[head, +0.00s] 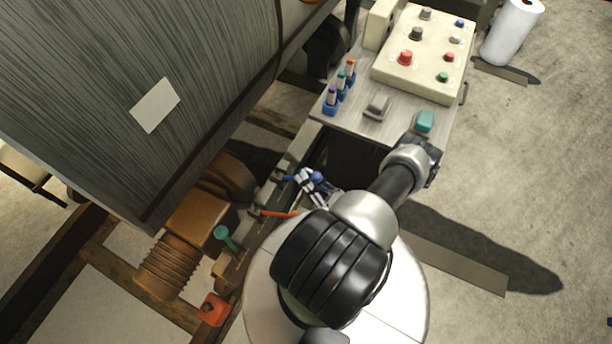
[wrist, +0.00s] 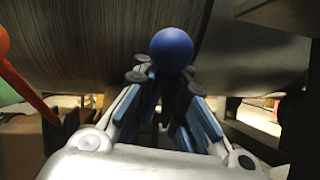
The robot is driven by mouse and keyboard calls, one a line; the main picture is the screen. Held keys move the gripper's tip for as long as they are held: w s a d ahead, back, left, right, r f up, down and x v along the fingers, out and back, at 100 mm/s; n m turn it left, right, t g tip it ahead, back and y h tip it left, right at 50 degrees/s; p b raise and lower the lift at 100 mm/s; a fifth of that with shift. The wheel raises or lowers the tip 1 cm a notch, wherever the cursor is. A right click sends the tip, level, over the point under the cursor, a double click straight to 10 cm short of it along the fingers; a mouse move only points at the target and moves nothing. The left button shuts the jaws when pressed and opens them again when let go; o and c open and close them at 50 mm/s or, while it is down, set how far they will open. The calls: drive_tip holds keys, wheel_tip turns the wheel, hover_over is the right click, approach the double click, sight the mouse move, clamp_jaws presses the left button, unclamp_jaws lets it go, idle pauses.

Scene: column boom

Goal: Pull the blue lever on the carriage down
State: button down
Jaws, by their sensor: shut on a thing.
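The blue lever's round knob (wrist: 171,50) shows in the wrist view, just past and between my fingertips. My gripper (wrist: 167,84) is shut on the lever just below this knob; its fingers hide most of the shaft. My own arm covers part of this area, so the lever's exact tilt is hard to tell.
An orange lever (head: 277,213) stands close by, and its shaft (wrist: 22,88) is at the left of the wrist view. A teal knob (head: 223,233) is farther along. The grey drum (head: 150,60) looms close behind. A control box (head: 415,75) stands on a bench.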

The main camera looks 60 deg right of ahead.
drive_tip(key=shift+s+d+r, duration=0.15)
drive_tip(key=shift+r, duration=0.1)
drive_tip(key=c, duration=1.7)
unclamp_jaws()
drive_tip(key=shift+s, duration=0.15)
drive_tip(key=shift+f, duration=0.1)
drive_tip(key=v, duration=1.2)
